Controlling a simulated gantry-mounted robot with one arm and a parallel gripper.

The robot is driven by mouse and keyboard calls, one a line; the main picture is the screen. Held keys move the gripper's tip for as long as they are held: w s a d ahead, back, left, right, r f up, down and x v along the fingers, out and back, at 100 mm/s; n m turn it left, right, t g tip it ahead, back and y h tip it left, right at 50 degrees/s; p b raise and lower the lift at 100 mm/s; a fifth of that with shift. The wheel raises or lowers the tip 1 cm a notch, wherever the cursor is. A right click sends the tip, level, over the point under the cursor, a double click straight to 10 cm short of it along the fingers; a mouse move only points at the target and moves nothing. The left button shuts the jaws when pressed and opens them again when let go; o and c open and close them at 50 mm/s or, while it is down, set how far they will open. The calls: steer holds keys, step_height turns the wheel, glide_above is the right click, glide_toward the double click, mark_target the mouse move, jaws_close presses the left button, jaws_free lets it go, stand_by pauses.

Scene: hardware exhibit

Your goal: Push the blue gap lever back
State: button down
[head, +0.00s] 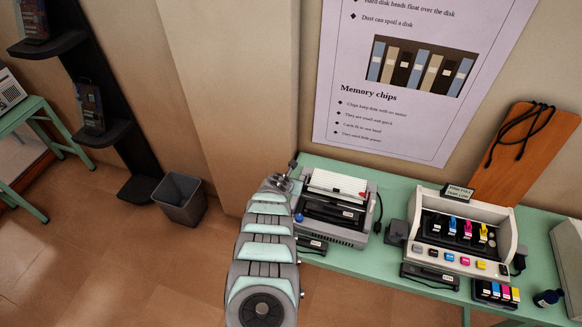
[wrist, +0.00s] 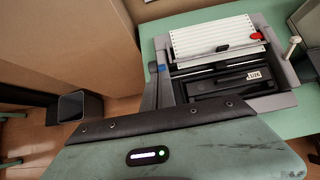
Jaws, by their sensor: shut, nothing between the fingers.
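The printer (head: 335,235), grey with white striped paper in its top, stands at the left end of the green table; it also fills the upper right of the wrist view (wrist: 215,100). The blue gap lever (head: 299,217) is a small blue tip at the printer's left side, close to the right edge of my arm. It also shows in the wrist view (wrist: 161,68), near the middle. My gripper (head: 292,166) is shut and empty at the printer's left side. Its fingers are small and partly hidden by my arm, so I cannot tell whether they touch the lever.
A red part (wrist: 257,36) and a white knob (wrist: 295,40) are on the printer's right. An inkjet display (head: 460,235) with coloured cartridges stands to the right on the table (head: 345,262). A grey bin (head: 181,199) stands on the open floor to the left.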

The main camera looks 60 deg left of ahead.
step_height(320, 180, up, 6)
steer(key=s+d, duration=0.1)
steer(key=shift+s+d+r, duration=0.2)
steer(key=shift+d+r, duration=0.05)
stand_by(0.4)
stand_by(0.5)
